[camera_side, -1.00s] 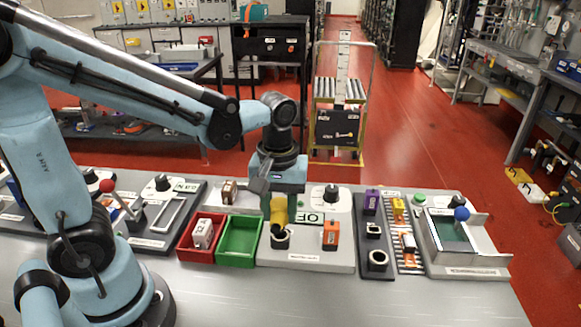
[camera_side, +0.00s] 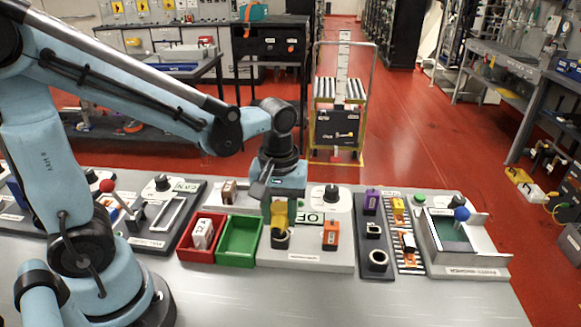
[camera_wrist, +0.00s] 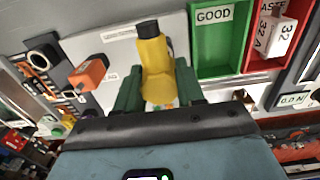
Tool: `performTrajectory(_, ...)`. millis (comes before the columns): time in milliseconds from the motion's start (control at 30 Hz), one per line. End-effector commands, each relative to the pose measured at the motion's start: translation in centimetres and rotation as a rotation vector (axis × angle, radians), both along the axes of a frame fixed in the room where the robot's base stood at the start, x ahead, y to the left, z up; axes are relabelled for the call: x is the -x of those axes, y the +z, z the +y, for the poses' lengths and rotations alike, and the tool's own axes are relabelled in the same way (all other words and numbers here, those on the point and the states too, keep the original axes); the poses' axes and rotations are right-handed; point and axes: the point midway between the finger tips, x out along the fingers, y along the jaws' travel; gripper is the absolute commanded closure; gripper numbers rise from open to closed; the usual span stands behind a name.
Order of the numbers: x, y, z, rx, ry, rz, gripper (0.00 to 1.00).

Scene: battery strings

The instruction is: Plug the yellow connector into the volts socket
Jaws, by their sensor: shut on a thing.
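The yellow connector (camera_side: 278,217) is in my gripper (camera_side: 280,203), which points down over the grey plate in the side view. The wrist view shows the connector (camera_wrist: 155,70) between the green fingers of my gripper (camera_wrist: 158,92), with a black part at its far end. A dark round socket (camera_side: 281,240) on the plate is directly below the connector in the side view. The connector's lower end overlaps the socket's rim there. I cannot tell whether it is inside or just above. The small label in front of the socket is too small to read.
An orange block-shaped connector (camera_side: 331,233) stands right of the socket. A green bin (camera_side: 240,262) and a red bin (camera_side: 186,250) lie to the left. A dark panel with a purple piece (camera_side: 371,202) and a conveyor (camera_side: 410,262) are to the right. The front of the table is clear.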

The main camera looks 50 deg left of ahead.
Motion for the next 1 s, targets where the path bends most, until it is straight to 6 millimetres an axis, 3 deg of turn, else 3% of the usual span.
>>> performTrajectory(1000,0.0,-2.3,0.0,0.0,0.0,0.0,0.98)
